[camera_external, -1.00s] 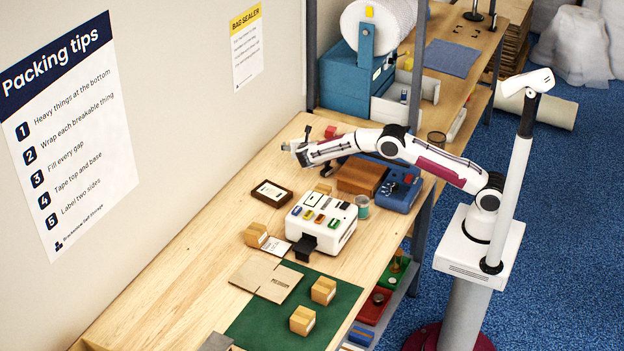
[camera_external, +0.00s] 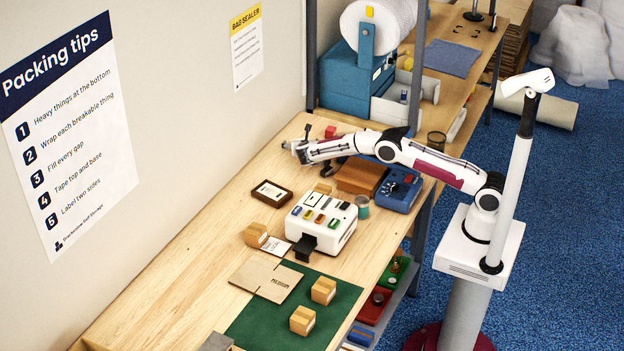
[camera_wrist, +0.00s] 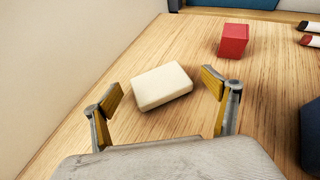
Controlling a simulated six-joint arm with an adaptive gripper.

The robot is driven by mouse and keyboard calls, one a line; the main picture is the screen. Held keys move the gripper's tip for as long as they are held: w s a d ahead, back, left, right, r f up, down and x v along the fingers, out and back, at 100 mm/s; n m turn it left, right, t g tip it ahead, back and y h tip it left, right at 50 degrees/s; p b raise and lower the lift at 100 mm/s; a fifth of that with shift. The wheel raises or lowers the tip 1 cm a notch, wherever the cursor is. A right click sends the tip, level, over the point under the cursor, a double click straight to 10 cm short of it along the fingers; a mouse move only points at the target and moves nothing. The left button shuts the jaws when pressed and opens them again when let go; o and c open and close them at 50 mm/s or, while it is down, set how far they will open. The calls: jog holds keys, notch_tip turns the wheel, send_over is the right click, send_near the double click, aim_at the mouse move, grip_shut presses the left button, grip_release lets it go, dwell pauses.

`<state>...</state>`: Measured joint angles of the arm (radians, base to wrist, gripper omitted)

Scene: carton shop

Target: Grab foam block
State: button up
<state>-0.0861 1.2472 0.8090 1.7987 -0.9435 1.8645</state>
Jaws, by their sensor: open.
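A cream-white foam block (camera_wrist: 161,86) lies flat on the wooden table in the wrist view, slightly turned. My gripper (camera_wrist: 163,95) is open, with one yellow-padded finger to the left of the block and the other to its right. The block lies a little beyond and between the fingertips, and no contact shows. In the external view my gripper (camera_external: 296,147) is at the far part of the table near the wall. The block cannot be made out there.
A red block (camera_wrist: 233,40) stands behind and right of the foam block. Two red-and-white items (camera_wrist: 309,33) and a dark object (camera_wrist: 311,135) lie at the right. In the external view a brown box (camera_external: 361,176) and a blue device (camera_external: 399,190) sit beside my arm. The wall is close on the left.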

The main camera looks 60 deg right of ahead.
jog(key=c, duration=0.8)
jog(key=shift+c, duration=0.2)
jog(key=shift+r, duration=0.1)
jog(key=shift+r, duration=4.95)
